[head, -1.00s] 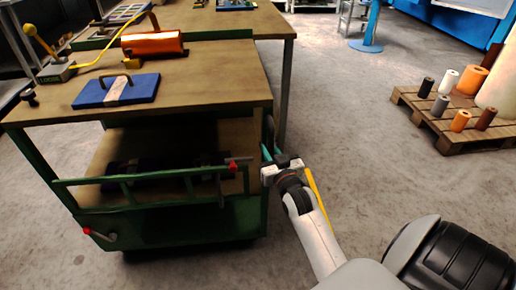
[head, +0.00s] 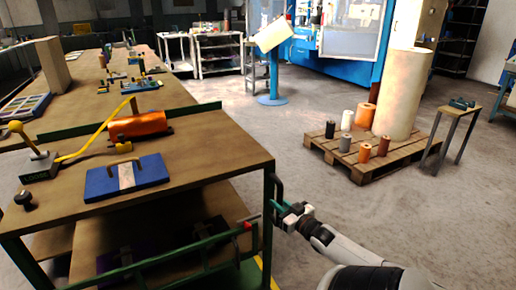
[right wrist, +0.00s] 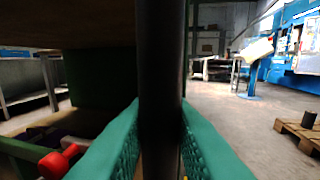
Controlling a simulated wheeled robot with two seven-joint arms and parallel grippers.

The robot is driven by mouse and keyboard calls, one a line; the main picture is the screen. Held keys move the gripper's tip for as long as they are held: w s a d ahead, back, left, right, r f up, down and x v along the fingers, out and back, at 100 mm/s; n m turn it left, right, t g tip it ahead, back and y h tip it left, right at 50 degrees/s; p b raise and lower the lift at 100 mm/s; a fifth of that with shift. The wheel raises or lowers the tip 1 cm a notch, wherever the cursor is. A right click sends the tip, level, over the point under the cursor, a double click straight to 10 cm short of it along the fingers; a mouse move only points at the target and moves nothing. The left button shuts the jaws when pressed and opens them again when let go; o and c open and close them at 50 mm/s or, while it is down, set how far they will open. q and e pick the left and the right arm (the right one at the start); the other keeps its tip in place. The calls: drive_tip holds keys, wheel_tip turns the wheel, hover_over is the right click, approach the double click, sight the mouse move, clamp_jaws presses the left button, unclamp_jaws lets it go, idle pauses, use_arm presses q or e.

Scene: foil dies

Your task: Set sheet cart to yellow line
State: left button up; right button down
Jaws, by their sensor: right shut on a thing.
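The sheet cart (head: 215,150) has a wooden top, a lower shelf and a green frame, and stands at the left of the head view. Its dark upright handle (head: 277,188) is on the right side. My right gripper (head: 284,216) is shut on this handle; in the right wrist view the dark bar (right wrist: 160,70) stands between the green fingers. My left gripper is not in view.
On the cart top lie a blue plate (head: 100,184), an orange roll (head: 141,126) and a yellow-handled tool (head: 38,165). A long workbench (head: 85,80) stands behind. A pallet (head: 366,166) with rolls and a small stand (head: 449,125) are at right. Open grey floor lies between.

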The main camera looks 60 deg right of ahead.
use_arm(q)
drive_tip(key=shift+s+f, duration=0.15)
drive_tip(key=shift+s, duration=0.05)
use_arm(e)
drive_tip(key=shift+s+d, duration=0.4)
drive_tip(key=shift+d, duration=0.25)
drive_tip(key=shift+s+d, duration=0.35)
drive_tip(key=shift+d, duration=0.35)
drive_tip(key=shift+s+d, duration=0.4)
drive_tip(key=shift+d, duration=0.25)
drive_tip(key=c, duration=1.3)
unclamp_jaws()
